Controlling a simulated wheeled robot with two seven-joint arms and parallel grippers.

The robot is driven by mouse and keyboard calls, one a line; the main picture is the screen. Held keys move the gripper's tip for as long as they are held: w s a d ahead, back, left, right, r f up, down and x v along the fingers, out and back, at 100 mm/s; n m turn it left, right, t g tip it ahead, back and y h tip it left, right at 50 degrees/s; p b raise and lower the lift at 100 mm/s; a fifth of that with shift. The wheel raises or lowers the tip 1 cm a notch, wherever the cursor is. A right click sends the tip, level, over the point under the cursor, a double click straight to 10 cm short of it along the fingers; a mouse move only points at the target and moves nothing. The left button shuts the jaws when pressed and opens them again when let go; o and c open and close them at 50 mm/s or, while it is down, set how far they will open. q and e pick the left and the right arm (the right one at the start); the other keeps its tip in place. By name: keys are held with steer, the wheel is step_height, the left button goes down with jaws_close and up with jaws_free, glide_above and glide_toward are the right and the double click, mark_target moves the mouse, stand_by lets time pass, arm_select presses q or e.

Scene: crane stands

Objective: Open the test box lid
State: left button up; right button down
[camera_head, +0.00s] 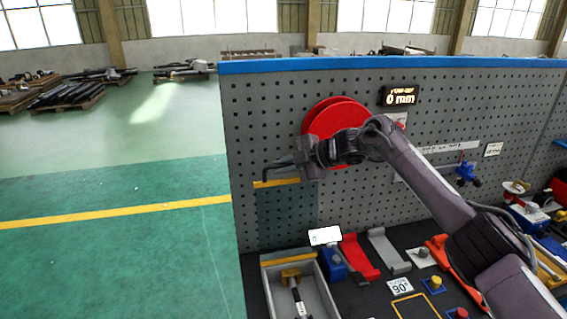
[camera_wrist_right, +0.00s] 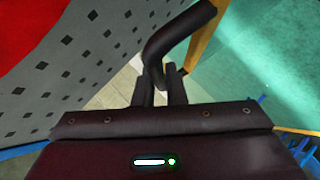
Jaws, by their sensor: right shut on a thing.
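The test box (camera_head: 322,284) is a grey open-topped box at the bottom of the head view. Its lid (camera_head: 287,217), a dark see-through panel with a yellow upper edge, stands about upright behind the box, in front of the pegboard. My right gripper (camera_head: 292,160) is at the lid's upper edge. It is shut on a dark bent handle (camera_head: 272,166). The right wrist view shows the curved handle (camera_wrist_right: 180,32) running down to my close-set fingers (camera_wrist_right: 160,84), with a yellow edge (camera_wrist_right: 200,42) beside it. My left gripper is not in view.
A tool with a yellow head (camera_head: 290,274) lies inside the box. A red disc (camera_head: 336,120) is on the pegboard (camera_head: 265,110) behind my right gripper. Red (camera_head: 359,256) and grey (camera_head: 388,250) brackets lie right of the box. Open green floor (camera_head: 110,250) lies left.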

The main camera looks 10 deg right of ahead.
steer(key=shift+s+f, duration=0.2)
steer(key=shift+f, duration=0.1)
steer(key=c, duration=1.7)
jaws_free()
steer(key=shift+o, duration=1)
steer(key=shift+w, duration=0.1)
steer(key=shift+d, duration=0.1)
steer(key=shift+d+r+b, duration=0.2)
steer(key=shift+d+b, duration=0.05)
steer(key=shift+b, duration=0.05)
steer(key=b+v, duration=0.3)
steer(key=v, duration=0.4)
